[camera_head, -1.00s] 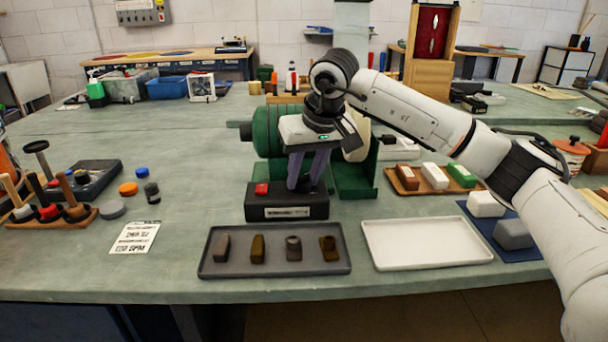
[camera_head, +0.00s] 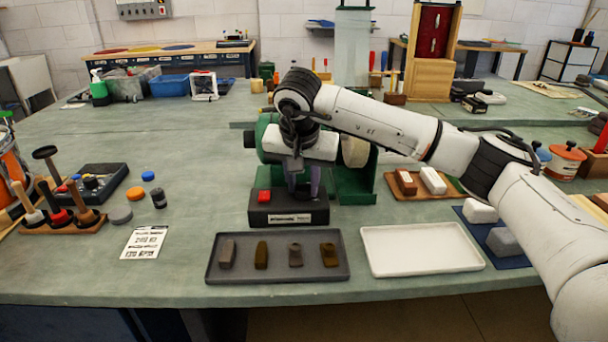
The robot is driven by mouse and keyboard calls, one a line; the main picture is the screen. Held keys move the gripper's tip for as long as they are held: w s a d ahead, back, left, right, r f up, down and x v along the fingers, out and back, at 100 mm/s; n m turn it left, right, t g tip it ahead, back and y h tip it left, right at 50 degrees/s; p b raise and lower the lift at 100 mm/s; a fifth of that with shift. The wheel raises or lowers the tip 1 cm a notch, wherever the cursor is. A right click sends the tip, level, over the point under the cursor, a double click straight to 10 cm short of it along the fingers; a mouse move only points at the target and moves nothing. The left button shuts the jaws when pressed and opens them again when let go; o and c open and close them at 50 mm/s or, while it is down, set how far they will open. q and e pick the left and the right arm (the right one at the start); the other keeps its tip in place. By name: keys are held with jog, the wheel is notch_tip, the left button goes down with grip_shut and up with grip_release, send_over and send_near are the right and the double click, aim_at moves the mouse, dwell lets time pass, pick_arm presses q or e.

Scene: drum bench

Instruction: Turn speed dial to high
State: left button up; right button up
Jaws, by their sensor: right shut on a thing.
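A black control box (camera_head: 290,214) with a red button (camera_head: 264,196) and a white label stands in front of the green drum machine (camera_head: 268,142). My right gripper (camera_head: 305,190) points down onto the top of the box, right of the red button. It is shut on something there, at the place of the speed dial. The dial itself is hidden by the fingers, so its setting cannot be read. My left gripper is not in view.
A grey tray (camera_head: 278,276) with several small pieces lies in front of the box. An empty white tray (camera_head: 420,262) is to its right. Upright tools in a wooden rack (camera_head: 70,226) stand at the left. My right arm spans the right side.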

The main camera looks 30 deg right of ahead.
jog(key=m+g+h+p, duration=0.1)
jog(key=m+p, duration=0.1)
jog(key=m, duration=0.1)
jog(key=shift+w+a+r, duration=0.1)
jog(key=shift+r, duration=0.05)
jog(key=shift+m+g+p, duration=0.3)
jog(key=shift+m+p, duration=0.05)
jog(key=shift+m, duration=0.65)
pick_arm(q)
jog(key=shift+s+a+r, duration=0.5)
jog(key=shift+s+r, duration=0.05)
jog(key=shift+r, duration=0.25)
pick_arm(e)
jog(key=shift+m, duration=0.3)
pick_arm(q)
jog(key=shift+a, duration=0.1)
pick_arm(e)
jog(key=o, duration=1)
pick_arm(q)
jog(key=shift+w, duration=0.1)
pick_arm(e)
jog(key=v, duration=1)
jog(key=shift+w+a, duration=0.15)
jog(key=shift+a, duration=0.1)
